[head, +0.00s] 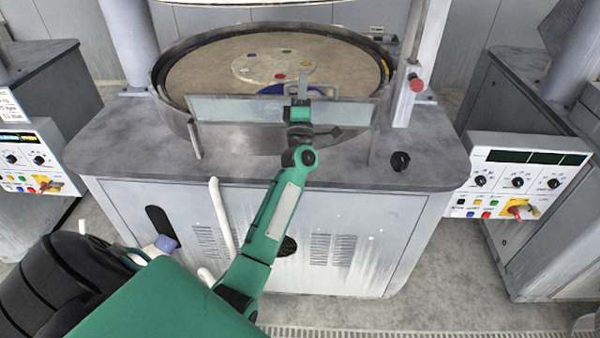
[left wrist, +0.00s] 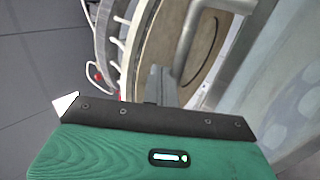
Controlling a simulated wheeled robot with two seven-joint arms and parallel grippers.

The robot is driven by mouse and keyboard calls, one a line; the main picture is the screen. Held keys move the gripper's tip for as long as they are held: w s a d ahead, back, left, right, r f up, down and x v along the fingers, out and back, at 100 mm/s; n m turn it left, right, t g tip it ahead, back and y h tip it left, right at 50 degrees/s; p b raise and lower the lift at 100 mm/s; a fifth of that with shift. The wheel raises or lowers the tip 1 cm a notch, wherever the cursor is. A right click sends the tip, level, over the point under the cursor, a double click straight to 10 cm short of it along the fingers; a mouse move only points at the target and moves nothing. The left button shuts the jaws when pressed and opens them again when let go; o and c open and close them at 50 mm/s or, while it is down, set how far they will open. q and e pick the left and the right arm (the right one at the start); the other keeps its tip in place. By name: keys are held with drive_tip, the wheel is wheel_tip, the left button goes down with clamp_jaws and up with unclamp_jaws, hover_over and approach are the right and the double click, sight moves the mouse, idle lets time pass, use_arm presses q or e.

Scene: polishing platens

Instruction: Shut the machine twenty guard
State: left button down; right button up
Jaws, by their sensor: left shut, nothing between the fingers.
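The guard (head: 235,108) is a long grey, partly see-through panel across the front of the middle machine's round basin (head: 165,88). It shows at the right of the left wrist view (left wrist: 275,70). A bent metal handle (head: 329,91) rises at its top edge, and the handle bar crosses the top of the left wrist view (left wrist: 192,35). My left gripper (head: 303,80) is shut and empty, just by the handle in front of the panel; its fingers also show in the left wrist view (left wrist: 160,80). Whether it touches the handle, I cannot tell. My right gripper is out of view.
Inside the basin lies a tan platen (head: 205,75) with a pale disc (head: 273,66) bearing coloured spots. A black knob (head: 400,161) sits on the grey deck. Control panels stand at right (head: 528,178) and left (head: 36,160). A post with a red button (head: 416,84) stands right of the basin.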

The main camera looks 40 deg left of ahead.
use_arm(q)
drive_tip(key=shift+w+a+r, duration=0.2)
drive_tip(key=shift+w+a, duration=0.25)
drive_tip(key=shift+w, duration=0.2)
drive_tip(key=shift+d, duration=0.1)
